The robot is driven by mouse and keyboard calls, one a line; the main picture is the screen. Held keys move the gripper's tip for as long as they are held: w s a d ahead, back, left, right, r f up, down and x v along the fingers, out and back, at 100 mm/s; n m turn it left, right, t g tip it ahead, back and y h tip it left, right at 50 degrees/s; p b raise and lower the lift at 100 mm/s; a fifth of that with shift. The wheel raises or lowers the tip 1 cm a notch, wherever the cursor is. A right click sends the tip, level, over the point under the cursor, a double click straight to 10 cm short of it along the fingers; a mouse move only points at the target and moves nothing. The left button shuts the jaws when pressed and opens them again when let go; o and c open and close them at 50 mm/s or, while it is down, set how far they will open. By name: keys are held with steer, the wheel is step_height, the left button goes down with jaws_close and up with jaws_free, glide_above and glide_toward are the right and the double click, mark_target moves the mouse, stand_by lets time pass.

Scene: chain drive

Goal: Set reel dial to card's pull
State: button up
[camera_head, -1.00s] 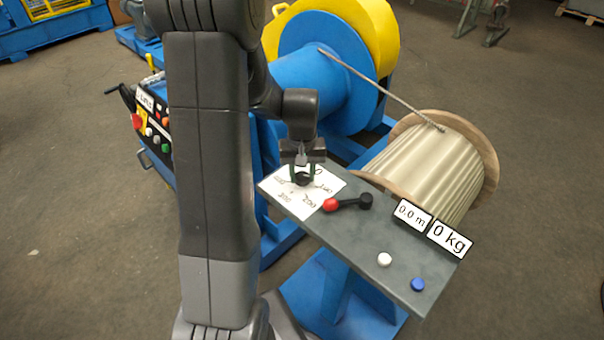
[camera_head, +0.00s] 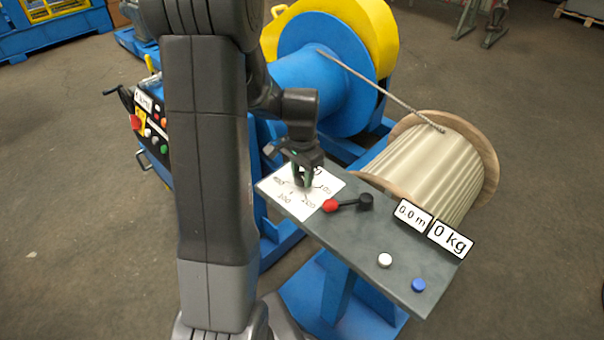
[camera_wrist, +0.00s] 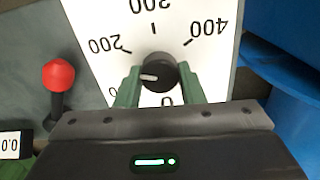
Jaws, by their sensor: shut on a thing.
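The reel dial is a black knob (camera_wrist: 158,72) with a white pointer mark, on a white scale plate (camera_wrist: 95,30) that also shows in the head view (camera_head: 327,190). My gripper (camera_wrist: 158,90) is shut on the knob, a green-padded finger on each side. In the wrist view the scale is upside down: 400 is at right, 200 at upper left, 0 at the bottom, partly hidden. In the head view my gripper (camera_head: 305,180) hides the knob. I cannot make out a card naming a pull.
A red-tipped lever (camera_head: 345,203), a white button (camera_head: 385,260) and a blue button (camera_head: 418,285) are on the grey panel. Displays read 0.0 m (camera_head: 412,213) and 0 kg (camera_head: 450,239). Behind stand a wooden rope reel (camera_head: 440,165) and a blue drum (camera_head: 325,70).

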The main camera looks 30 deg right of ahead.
mark_target(302, 175)
steer(key=shift+m, duration=1)
steer(key=o, duration=1)
step_height(302, 175, up, 14)
steer(key=shift+f, duration=0.2)
